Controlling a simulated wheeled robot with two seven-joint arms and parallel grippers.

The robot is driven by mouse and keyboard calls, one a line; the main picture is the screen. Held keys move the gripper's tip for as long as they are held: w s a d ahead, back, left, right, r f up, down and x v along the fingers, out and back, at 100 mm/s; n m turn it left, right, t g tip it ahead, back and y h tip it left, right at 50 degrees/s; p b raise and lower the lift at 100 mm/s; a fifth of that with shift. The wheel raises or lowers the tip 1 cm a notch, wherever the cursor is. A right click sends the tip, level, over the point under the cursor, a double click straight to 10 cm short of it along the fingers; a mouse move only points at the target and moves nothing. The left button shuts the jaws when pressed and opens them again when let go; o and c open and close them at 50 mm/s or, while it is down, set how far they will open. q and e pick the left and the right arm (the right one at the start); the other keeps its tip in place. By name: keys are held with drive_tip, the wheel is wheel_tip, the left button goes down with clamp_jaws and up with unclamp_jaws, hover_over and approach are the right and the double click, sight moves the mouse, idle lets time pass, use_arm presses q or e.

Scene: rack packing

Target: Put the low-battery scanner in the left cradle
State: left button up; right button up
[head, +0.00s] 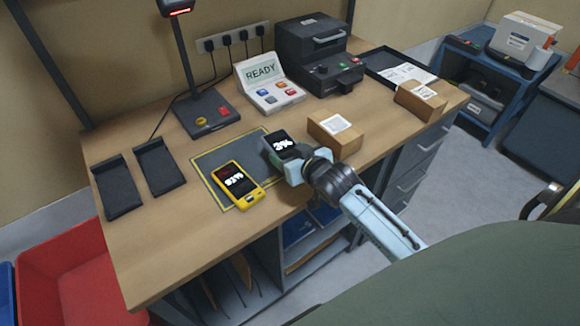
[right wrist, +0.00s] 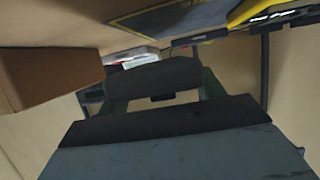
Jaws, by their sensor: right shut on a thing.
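A dark scanner (head: 281,143) whose screen reads 3% is at the right edge of the grey mat (head: 210,160). My right gripper (head: 291,163) is shut on its near end; I cannot tell whether it is clear of the surface. In the right wrist view a dark body (right wrist: 152,78) fills the jaws. A yellow scanner (head: 238,185) reading about 83% lies on the mat, left of my gripper. Two empty black cradles stand at the left of the desk: the left cradle (head: 118,187) and the right cradle (head: 160,165). My left gripper is not in view.
A cardboard box (head: 336,136) stands close right of the held scanner. Behind are a lamp stand (head: 203,112), a READY console (head: 268,83) and a black printer (head: 318,60). Bare desk lies between the cradles and the mat. A red bin (head: 75,275) is below the left edge.

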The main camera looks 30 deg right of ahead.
drive_tip(key=shift+f, duration=2.2)
drive_tip(key=shift+f, duration=0.25)
drive_tip(key=o, duration=1.1)
drive_tip(key=shift+o, duration=0.2)
